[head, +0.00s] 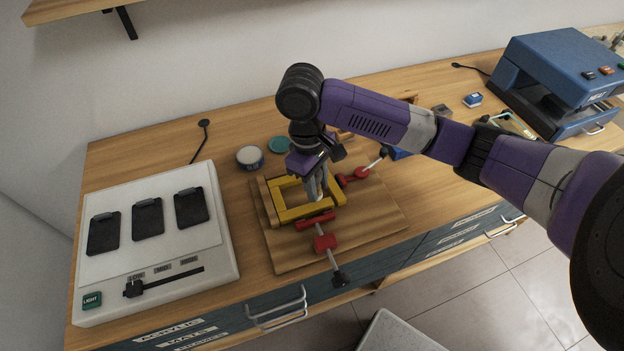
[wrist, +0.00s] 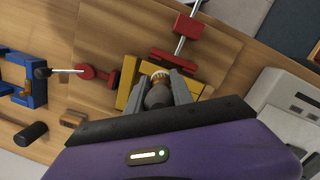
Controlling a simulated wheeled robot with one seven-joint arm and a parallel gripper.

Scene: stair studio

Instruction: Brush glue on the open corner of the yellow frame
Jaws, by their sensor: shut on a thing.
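The yellow frame (head: 290,214) lies on a wooden board on the bench, with red clamps (head: 325,242) at its front and right. My gripper (head: 316,190) points down over the frame's right part. In the wrist view, its grey fingers (wrist: 157,90) are shut on a brush (wrist: 158,96) with a dark, rounded body and a pale ringed end near the frame's corner. I cannot tell whether the brush touches the frame. The gripper and brush hide part of that corner. A round pale-topped tin (head: 249,157) stands behind the frame, beside a teal disc (head: 279,144).
A white light box (head: 150,240) with black pads fills the bench's left end. A blue vise (wrist: 32,88) shows left in the wrist view. A blue heat press (head: 555,75) stands at the far right.

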